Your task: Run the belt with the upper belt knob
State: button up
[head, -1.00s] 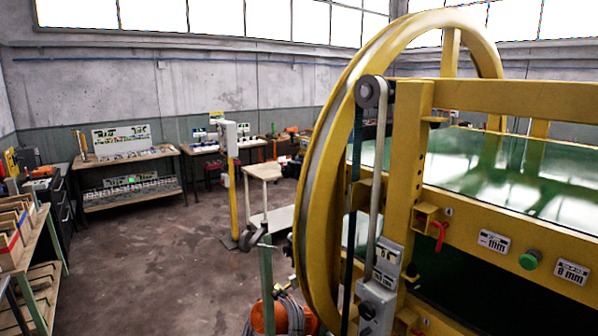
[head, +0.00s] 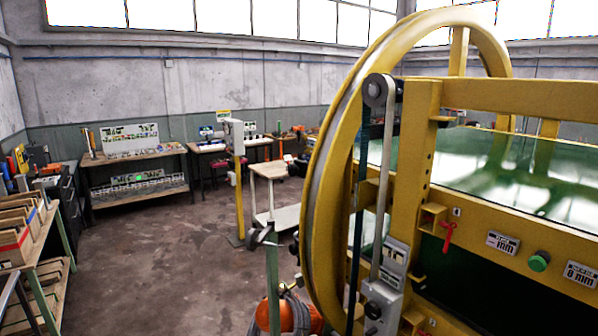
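The yellow ring inverter (head: 320,200) fills the right half of the head view. A belt (head: 388,190) runs over a round pulley (head: 377,90) at the top of its yellow post. Low on the post is a grey control box (head: 383,296) with a label plate above it (head: 394,258). A dark knob (head: 373,310) sits on the box's face. A green round knob (head: 539,261) sits on the yellow rail between two mm plates. I cannot tell which knob is the upper belt knob. My gripper is not in view.
A red handle (head: 448,234) sticks out from the rail. A yellow post with a grey box (head: 237,180) and a pale cart (head: 275,205) stand beyond the ring. A shelf with boxes (head: 28,262) is at the left. The concrete floor (head: 165,265) between is clear.

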aim_at(293, 169)
jog(key=i+j+u, duration=0.1)
jog(key=i+u, duration=0.35)
jog(key=i, duration=0.55)
jog(key=i+l+u, duration=0.2)
jog(key=i+u, duration=0.2)
jog(key=i, duration=0.55)
